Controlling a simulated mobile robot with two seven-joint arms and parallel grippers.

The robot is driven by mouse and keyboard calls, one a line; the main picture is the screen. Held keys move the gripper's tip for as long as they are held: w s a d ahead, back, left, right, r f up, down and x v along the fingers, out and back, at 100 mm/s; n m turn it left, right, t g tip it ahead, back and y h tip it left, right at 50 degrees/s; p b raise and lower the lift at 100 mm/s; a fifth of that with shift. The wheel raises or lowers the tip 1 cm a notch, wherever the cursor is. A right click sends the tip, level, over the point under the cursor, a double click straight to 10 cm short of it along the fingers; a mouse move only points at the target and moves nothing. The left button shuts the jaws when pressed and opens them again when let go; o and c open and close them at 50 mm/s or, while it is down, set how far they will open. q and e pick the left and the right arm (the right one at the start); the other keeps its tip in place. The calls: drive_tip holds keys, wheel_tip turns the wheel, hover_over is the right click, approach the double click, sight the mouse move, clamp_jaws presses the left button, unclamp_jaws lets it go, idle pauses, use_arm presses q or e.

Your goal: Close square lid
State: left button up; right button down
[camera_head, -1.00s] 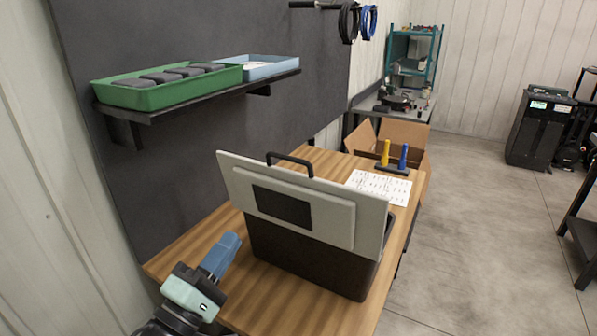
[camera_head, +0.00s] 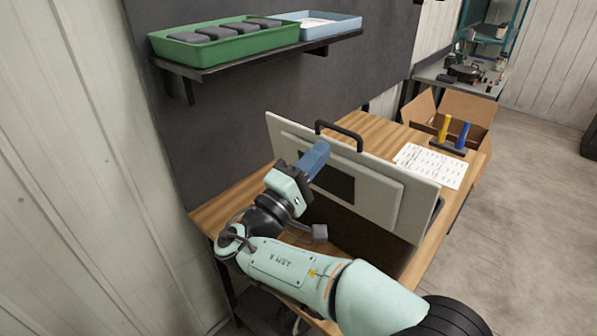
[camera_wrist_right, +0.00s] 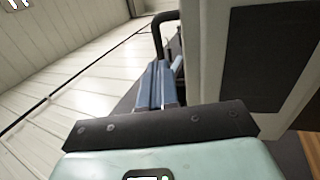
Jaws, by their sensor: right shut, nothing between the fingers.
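The square lid (camera_head: 385,192) is a pale grey panel with a dark rectangle and a black handle (camera_head: 339,133). It stands raised and tilted on a dark box (camera_head: 362,240) on the wooden table. My right gripper (camera_head: 318,153) has blue fingers, shut and empty, in front of the lid's outer face near its upper left. In the right wrist view the fingers (camera_wrist_right: 160,85) point along the lid (camera_wrist_right: 215,50), just left of it; whether they touch it I cannot tell. The box's inside is hidden behind the lid. My left gripper is not in view.
A shelf with a green tray (camera_head: 224,48) and a pale blue tray (camera_head: 322,29) hangs above on the dark wall panel. A printed sheet (camera_head: 431,165), yellow and blue tools (camera_head: 453,131) and an open cardboard box (camera_head: 465,105) are at the right. The table's left part (camera_head: 228,207) is bare.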

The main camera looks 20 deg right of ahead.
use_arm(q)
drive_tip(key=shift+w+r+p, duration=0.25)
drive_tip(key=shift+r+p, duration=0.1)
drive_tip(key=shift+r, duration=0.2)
use_arm(e)
drive_tip(key=shift+x, duration=1.8)
